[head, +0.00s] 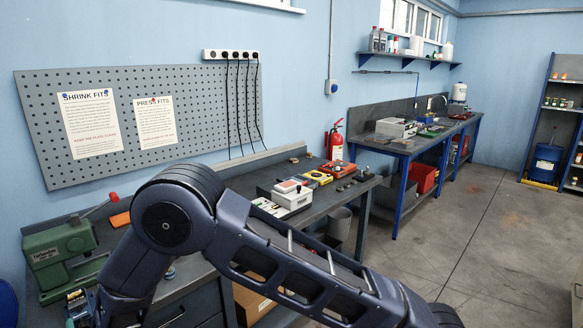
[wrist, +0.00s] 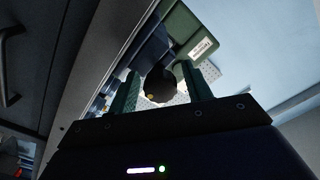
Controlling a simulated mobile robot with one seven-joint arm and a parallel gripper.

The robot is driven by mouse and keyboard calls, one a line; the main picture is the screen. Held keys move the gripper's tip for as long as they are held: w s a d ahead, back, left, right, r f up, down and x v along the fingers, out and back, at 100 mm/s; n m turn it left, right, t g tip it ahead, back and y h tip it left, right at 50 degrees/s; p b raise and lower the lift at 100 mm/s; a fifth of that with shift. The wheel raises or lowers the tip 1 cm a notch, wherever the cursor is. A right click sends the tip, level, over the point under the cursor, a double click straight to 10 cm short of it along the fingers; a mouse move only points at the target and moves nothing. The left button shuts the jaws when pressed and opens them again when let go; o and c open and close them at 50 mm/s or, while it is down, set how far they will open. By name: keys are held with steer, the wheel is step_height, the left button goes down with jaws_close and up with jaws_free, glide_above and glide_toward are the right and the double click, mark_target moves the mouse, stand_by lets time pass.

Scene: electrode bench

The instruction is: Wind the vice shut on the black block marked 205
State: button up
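A green cast bench machine (head: 62,258) with a pale name label and a red-tipped lever stands at the far left of the head view. Its green body and a white label also show in the wrist view (wrist: 190,38). I cannot tell whether it is the vice. In the wrist view my gripper (wrist: 160,70) has its two fingers apart. A dark round knob or bar end (wrist: 159,86) with a small yellow mark shows between them, with slim gaps either side. I cannot tell how deep it sits. No black block marked 205 can be made out. My arm hides much of the left bench.
A grey pegboard (head: 200,100) with two notices hangs behind the bench. A white-and-grey box (head: 292,197), a yellow tray (head: 319,177) and a red device (head: 338,168) sit on the bench further right. A fire extinguisher (head: 335,142) stands beyond. The floor at right is clear.

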steer(key=v, duration=0.7)
stand_by(0.8)
